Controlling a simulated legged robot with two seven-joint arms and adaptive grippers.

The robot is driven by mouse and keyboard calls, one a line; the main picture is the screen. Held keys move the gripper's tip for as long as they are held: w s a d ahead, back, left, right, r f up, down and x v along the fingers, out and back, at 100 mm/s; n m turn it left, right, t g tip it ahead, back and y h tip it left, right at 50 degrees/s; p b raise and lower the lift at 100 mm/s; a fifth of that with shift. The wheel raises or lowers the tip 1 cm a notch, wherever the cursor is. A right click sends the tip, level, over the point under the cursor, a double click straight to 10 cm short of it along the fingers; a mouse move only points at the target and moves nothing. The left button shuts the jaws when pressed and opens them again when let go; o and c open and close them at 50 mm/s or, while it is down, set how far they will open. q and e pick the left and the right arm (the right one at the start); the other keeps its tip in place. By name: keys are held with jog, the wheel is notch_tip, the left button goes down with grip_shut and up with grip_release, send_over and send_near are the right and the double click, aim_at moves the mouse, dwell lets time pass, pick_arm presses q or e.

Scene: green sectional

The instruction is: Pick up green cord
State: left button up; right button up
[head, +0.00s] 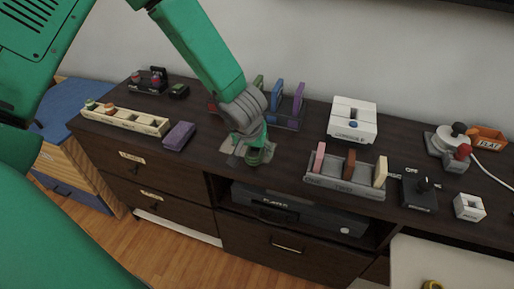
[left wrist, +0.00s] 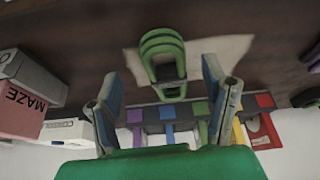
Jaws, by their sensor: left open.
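The green cord (head: 261,156) is a small looped bundle on a pale patch of the dark cabinet top, partly hidden by my left gripper in the head view. In the left wrist view the green cord (left wrist: 162,45) shows as rounded green loops with a dark band, lying ahead of the gap between the fingers. My left gripper (head: 250,152) is right over the cord, pointing down. In its wrist view the left gripper (left wrist: 163,72) is open, one finger to each side, with nothing held between them. My right gripper is in neither view.
A grey rack with coloured slabs (head: 344,188) stands to the right, and a rack with blue and purple slabs (head: 288,123) is close behind. A purple block (head: 179,136) and a cream tray (head: 126,120) are left. A white box (head: 352,119) is behind right.

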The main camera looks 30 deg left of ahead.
aim_at(254, 151)
pick_arm(q)
jog(key=x, duration=0.3)
jog(key=b+x, duration=0.1)
jog(key=shift+w+a, duration=0.25)
jog(key=shift+a, duration=0.05)
jog(key=c, duration=1.3)
jog(key=shift+o, duration=0.2)
